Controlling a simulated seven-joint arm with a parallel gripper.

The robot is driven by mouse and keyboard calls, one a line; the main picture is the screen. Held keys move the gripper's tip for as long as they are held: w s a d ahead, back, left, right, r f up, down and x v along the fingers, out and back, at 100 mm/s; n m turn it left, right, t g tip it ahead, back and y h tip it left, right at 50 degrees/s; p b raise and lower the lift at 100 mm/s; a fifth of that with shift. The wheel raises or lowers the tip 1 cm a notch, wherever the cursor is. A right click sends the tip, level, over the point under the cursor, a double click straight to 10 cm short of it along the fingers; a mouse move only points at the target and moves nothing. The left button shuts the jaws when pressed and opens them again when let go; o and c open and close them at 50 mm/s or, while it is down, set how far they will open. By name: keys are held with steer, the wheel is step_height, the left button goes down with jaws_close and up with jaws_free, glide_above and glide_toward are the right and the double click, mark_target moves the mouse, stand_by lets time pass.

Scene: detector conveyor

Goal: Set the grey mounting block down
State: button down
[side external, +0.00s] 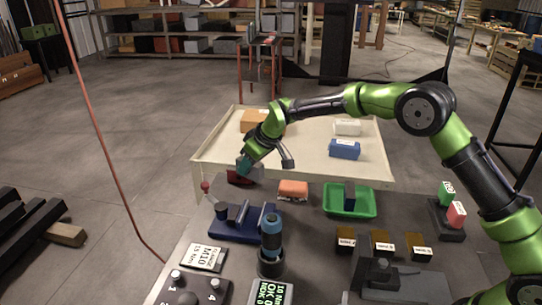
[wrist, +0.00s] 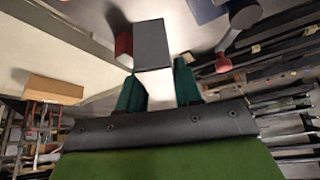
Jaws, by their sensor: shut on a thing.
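My gripper (side external: 243,165) is at the near left edge of the cream tray table, its teal fingers pointing down. In the wrist view, the fingers (wrist: 158,88) are closed around a grey block (wrist: 152,45) with a bright, pale lower face. It projects beyond the fingertips. In the side view the grey block is mostly hidden by the gripper and cannot be made out clearly. A dark red block (side external: 240,178) shows just below the gripper; in the wrist view a red block (wrist: 123,48) appears close beside the grey one. I cannot tell whether they touch.
A blue fixture (side external: 262,226) and red-knobbed lever (side external: 205,187) stand in front of the gripper.

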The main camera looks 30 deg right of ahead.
mark_target(239, 160)
steer(key=shift+n+y, duration=0.3)
steer(key=shift+n, duration=0.3)
steer(key=w+a, duration=0.1)
steer(key=w+f, duration=0.1)
steer(key=w+a, duration=0.1)
steer(key=shift+w+a+f, duration=0.15)
steer(key=shift+a+f, duration=0.1)
steer(key=shift+a, duration=0.05)
steer(key=r, duration=0.1)
steer(key=w+r+n, duration=0.1)
steer(key=a, duration=0.1)
steer(key=shift+w+r+g+y, duration=0.2)
steer(key=shift+r+g+y, duration=0.1)
steer(key=shift+r, duration=0.1)
step_height(239, 160, down, 10)
steer(key=shift+d+r, duration=0.1)
steer(key=shift+r, duration=0.1)
